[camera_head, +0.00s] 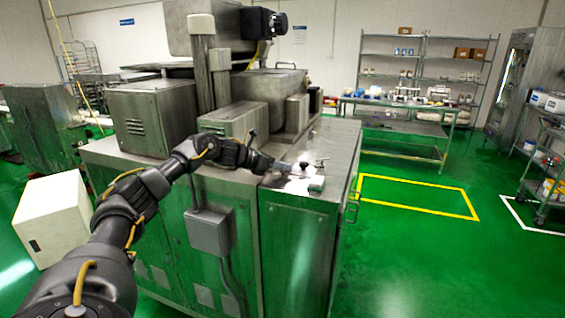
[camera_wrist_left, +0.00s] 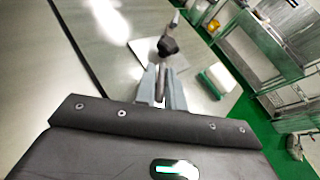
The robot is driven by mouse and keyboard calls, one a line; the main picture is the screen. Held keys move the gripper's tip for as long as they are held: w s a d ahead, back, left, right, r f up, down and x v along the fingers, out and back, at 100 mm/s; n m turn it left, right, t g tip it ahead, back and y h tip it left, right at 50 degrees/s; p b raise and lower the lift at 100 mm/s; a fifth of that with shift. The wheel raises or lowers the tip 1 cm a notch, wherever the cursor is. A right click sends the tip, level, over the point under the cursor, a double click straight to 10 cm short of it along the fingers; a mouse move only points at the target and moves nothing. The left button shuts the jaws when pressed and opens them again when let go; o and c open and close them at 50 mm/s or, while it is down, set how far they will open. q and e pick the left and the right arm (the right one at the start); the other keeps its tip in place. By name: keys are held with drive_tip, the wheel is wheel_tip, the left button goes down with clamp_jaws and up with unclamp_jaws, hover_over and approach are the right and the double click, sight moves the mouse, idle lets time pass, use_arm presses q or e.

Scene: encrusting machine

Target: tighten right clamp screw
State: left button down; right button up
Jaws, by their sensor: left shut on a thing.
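A clamp screw with a dark knob (camera_head: 303,168) is on the flat steel top of the machine, near its front right corner. In the left wrist view, the dark knob (camera_wrist_left: 167,46) shows just beyond the fingertips. My left gripper (camera_head: 290,169) reaches it from the left. Its grey fingers (camera_wrist_left: 161,86) are close together on a thin part of the right clamp screw, below the knob in the picture. The exact contact is small and partly hidden by the fingers. My right gripper is not in view.
A pale block (camera_head: 316,183) lies on the machine top (camera_head: 340,140) beside the clamp. A vertical handle (camera_head: 352,205) is on the machine's right side. Metal housings (camera_head: 228,122) stand behind my left arm.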

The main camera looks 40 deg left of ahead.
use_arm(q)
drive_tip(key=shift+m+g+h+p, duration=0.5)
drive_tip(key=shift+m+h+p, duration=0.15)
drive_tip(key=shift+m+h, duration=0.05)
drive_tip(key=shift+f, duration=0.1)
drive_tip(key=c, duration=1.5)
unclamp_jaws()
